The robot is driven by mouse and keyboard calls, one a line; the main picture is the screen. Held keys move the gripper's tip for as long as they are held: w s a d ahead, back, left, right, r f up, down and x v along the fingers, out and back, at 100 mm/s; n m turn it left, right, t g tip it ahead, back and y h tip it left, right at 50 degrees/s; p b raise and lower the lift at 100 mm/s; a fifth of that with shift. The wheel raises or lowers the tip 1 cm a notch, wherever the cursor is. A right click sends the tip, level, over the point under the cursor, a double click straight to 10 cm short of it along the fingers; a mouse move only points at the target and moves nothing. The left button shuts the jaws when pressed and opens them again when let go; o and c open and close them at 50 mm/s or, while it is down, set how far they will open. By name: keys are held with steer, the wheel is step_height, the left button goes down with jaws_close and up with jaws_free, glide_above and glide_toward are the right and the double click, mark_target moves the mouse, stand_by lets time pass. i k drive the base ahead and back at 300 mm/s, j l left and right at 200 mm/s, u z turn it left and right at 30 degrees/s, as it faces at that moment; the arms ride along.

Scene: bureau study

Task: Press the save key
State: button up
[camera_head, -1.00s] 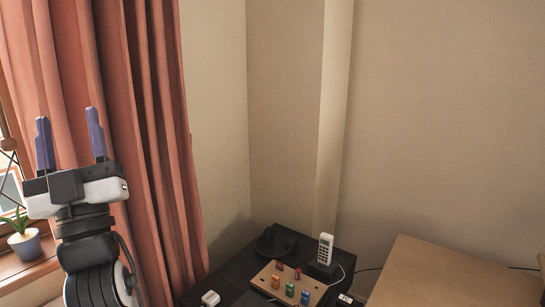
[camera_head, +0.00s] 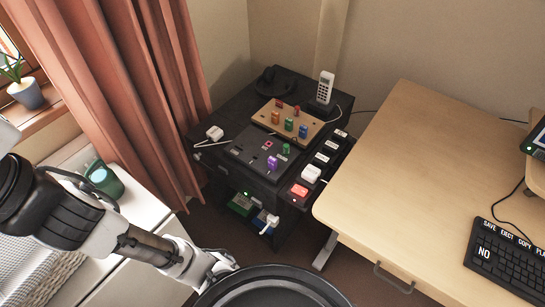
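A black keyboard (camera_head: 508,262) lies on the light wooden desk at the lower right and is cut off by the picture's right edge. A white "SAVE" label (camera_head: 489,225) stands at the left end of its top row, beside labels that seem to read eject, copy and play. A large white "NO" (camera_head: 484,252) is below it. I cannot tell whether any key is pressed. My arm shows at the lower left, well away from the keyboard. My gripper is outside the picture.
The wooden desk (camera_head: 420,150) has a wide clear top left of the keyboard. A dark cabinet (camera_head: 232,100) to its left carries a board with coloured blocks (camera_head: 288,124), a white phone (camera_head: 326,88) and several switches. A raised shelf with a device (camera_head: 536,140) stands at the right.

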mark_target(486, 224)
steer(key=z, duration=2.05)
